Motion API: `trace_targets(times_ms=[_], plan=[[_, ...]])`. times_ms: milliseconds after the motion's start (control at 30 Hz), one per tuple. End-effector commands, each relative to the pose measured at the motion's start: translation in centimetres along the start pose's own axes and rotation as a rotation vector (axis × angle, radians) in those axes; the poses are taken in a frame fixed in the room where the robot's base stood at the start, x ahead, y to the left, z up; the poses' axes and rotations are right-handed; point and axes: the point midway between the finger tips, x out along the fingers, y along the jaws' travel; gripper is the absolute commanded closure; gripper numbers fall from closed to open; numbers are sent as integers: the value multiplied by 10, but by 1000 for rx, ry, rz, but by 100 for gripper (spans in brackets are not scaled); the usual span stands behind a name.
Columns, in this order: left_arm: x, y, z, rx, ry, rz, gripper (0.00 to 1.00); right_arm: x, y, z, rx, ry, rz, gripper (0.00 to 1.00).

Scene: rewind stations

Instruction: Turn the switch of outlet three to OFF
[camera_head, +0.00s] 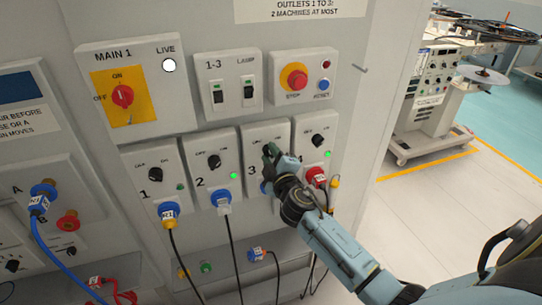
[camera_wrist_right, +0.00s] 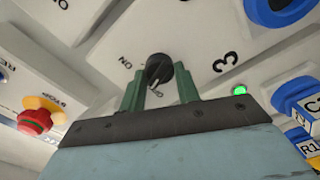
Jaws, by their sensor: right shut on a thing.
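The panel of outlet three (camera_head: 258,134) is the third of the row in the head view. Its number 3 also shows in the right wrist view (camera_wrist_right: 225,62). My right gripper (camera_head: 272,154) reaches it from the lower right and covers part of it. In the right wrist view its green fingers (camera_wrist_right: 159,92) are shut on the black switch knob (camera_wrist_right: 158,68), one on each side. The knob's pale mark points down in that picture, toward a partly hidden label; the ON label is to its left. My left gripper is out of view.
Outlet two (camera_head: 214,160) and outlet four (camera_head: 318,141) stand close on either side, each with a green light lit. A red STOP button (camera_head: 294,78) is above. Cables hang below. Open floor (camera_head: 435,200) lies right.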

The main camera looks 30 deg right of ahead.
Motion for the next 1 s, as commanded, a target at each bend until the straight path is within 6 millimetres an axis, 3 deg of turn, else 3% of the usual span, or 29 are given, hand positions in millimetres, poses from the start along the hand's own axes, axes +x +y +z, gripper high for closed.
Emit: trace_targets(times_ms=[500, 1000], plan=[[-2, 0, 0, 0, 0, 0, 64, 0, -2, 1, -379, -1, -1, 91], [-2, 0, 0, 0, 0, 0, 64, 0, -2, 1, -472, 0, -2, 91]])
